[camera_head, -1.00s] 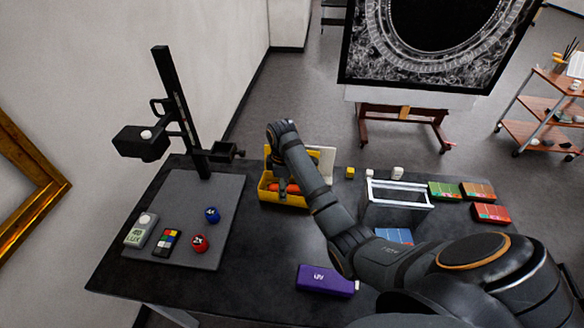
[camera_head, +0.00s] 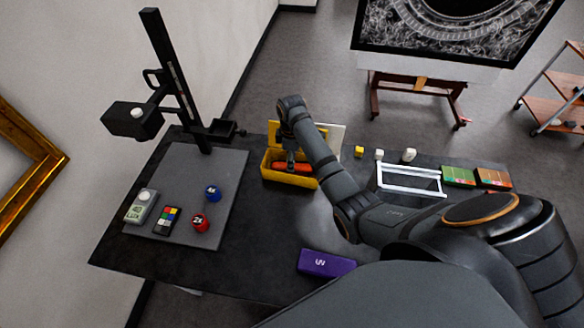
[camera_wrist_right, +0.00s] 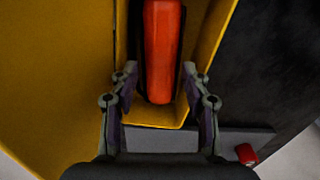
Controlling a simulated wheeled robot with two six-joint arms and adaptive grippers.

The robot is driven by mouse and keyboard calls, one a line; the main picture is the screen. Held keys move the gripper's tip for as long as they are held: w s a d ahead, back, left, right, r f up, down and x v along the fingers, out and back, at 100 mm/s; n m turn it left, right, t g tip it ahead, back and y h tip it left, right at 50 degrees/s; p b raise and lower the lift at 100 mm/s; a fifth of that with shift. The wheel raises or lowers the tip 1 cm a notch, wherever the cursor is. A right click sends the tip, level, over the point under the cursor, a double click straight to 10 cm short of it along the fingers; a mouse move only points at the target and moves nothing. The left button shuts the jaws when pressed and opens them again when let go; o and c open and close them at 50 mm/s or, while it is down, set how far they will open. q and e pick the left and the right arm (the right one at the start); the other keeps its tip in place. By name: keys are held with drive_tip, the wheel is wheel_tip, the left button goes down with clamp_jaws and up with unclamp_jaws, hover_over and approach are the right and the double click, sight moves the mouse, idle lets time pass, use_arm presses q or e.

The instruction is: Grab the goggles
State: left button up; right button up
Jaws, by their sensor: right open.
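An orange-red object with dark sides, apparently the goggles (camera_head: 305,167), lies inside an open yellow box (camera_head: 291,181) at the back of the table. It also shows end-on in the right wrist view (camera_wrist_right: 162,50). My right gripper (camera_head: 290,160) points down into the box. In the wrist view its open fingers (camera_wrist_right: 160,75) stand on either side of the orange object's near end, with gaps visible; I cannot tell whether either touches. The object's far end is cut off there. My left gripper is not in view.
A copy stand (camera_head: 178,85) with a grey base rises at the left. Red and blue round pieces (camera_head: 200,222) lie on that base. A purple case (camera_head: 326,263) lies at the front.

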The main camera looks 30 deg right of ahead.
wheel_tip(320, 180, down, 4)
drive_tip(key=shift+s+r+p, duration=0.15)
drive_tip(key=shift+p, duration=0.25)
drive_tip(key=shift+f, duration=0.2)
drive_tip(key=c, duration=0.8)
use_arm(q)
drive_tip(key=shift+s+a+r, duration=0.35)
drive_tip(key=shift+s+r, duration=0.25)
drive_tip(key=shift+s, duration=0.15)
use_arm(e)
drive_tip(key=shift+r, duration=0.15)
